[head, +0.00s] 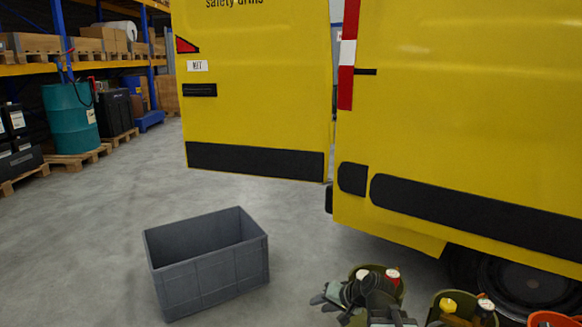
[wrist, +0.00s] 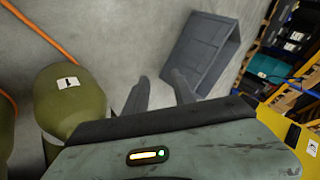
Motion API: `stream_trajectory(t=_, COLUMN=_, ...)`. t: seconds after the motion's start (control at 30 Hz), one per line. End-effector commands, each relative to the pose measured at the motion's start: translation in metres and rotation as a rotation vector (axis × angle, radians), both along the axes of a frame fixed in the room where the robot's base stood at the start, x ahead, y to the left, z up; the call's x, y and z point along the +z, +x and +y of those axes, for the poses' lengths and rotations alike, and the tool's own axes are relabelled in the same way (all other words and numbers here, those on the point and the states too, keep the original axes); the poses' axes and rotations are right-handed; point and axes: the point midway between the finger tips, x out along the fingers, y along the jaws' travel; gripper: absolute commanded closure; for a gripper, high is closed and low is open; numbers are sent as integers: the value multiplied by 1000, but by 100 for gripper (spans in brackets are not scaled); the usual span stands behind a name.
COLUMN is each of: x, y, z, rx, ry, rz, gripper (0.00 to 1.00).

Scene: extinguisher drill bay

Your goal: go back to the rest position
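My gripper (wrist: 163,88) shows in the wrist view with its two grey fingers apart. Nothing shows between them but the concrete floor. In the head view my gripper (head: 327,305) is low, right of the grey crate and close beside an olive cylinder (head: 397,284). The grey crate (head: 212,285) stands open on the floor, apart from my fingers. It also shows beyond the fingertips in the wrist view (wrist: 203,50). The crate's bottom is hidden.
Another olive cylinder (head: 484,318) stands at lower right; one with a white label (wrist: 70,103) is left of my gripper in the wrist view. A yellow van (head: 450,120) with an open door (head: 255,90) fills the right. Floor left of the crate is clear.

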Motion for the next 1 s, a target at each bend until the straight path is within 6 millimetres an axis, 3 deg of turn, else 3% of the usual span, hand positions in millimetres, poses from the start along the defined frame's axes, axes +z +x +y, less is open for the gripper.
stream_trajectory(t=0.03, x=0, y=-17, z=15, rx=72, ry=-82, rz=49, gripper=69)
stream_trajectory(t=0.13, x=-22, y=-48, z=12, rx=168, ry=-258, rz=156, gripper=69)
stream_trajectory(t=0.23, x=-42, y=-76, z=-21, rx=205, ry=-418, rz=273, gripper=69)
stream_trajectory(t=0.37, x=-51, y=-113, z=-68, rx=229, ry=-597, rz=443, gripper=69)
stream_trajectory(t=0.4, x=-40, y=-123, z=-71, rx=243, ry=-605, rz=486, gripper=69)
stream_trajectory(t=0.67, x=46, y=-121, z=-70, rx=239, ry=-600, rz=473, gripper=69)
stream_trajectory(t=0.77, x=85, y=-120, z=-70, rx=240, ry=-599, rz=473, gripper=69)
stream_trajectory(t=1.0, x=200, y=-120, z=-69, rx=240, ry=-598, rz=471, gripper=69)
